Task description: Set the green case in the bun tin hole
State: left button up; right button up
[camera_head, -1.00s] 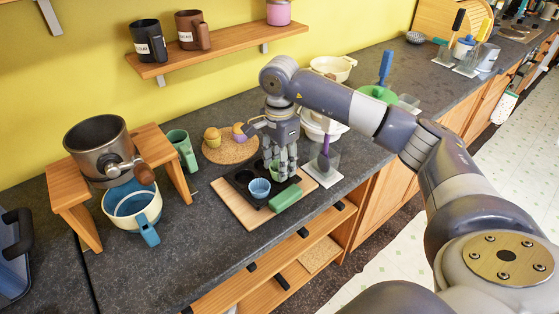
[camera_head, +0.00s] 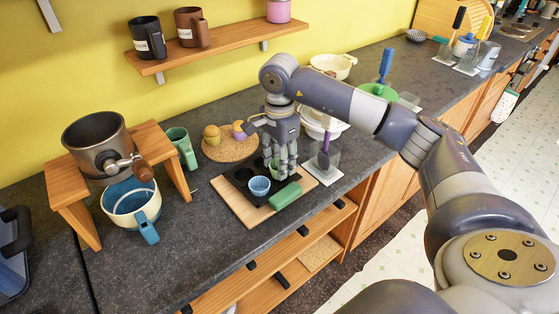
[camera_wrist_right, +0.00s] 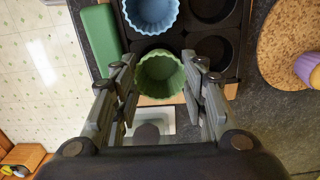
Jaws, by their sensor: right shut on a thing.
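The green case (camera_wrist_right: 160,75) is a fluted cup held between the fingers of my right gripper (camera_wrist_right: 160,88). In the head view my right gripper (camera_head: 281,172) points down over the bun tin (camera_head: 237,173) and mostly hides the case. The dark bun tin also shows in the right wrist view (camera_wrist_right: 184,32). A blue case (camera_head: 259,186) sits in one hole. In the wrist view the green case overlaps the tin's edge and covers most of a hole beside the blue case; I cannot tell its height above it. My left gripper is not in view.
The tin lies on a wooden board (camera_head: 233,206), with a green block (camera_head: 285,196) along its front side. A cork mat (camera_head: 229,151) with buns is behind. A holder with a purple-handled tool (camera_head: 325,153) stands close on the right. A green cup (camera_head: 181,147) stands left.

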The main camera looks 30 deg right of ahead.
jog(key=shift+f+b, duration=0.9)
jog(key=shift+f, duration=0.2)
dwell(0.8)
dwell(0.3)
jog(key=o, duration=1)
jog(key=shift+r, duration=0.15)
jog(key=shift+r+p, duration=2.2)
jog(key=shift+r, duration=1.2)
jog(key=shift+r, duration=0.1)
notch_tip(320, 180, up, 12)
jog(key=shift+f, duration=0.1)
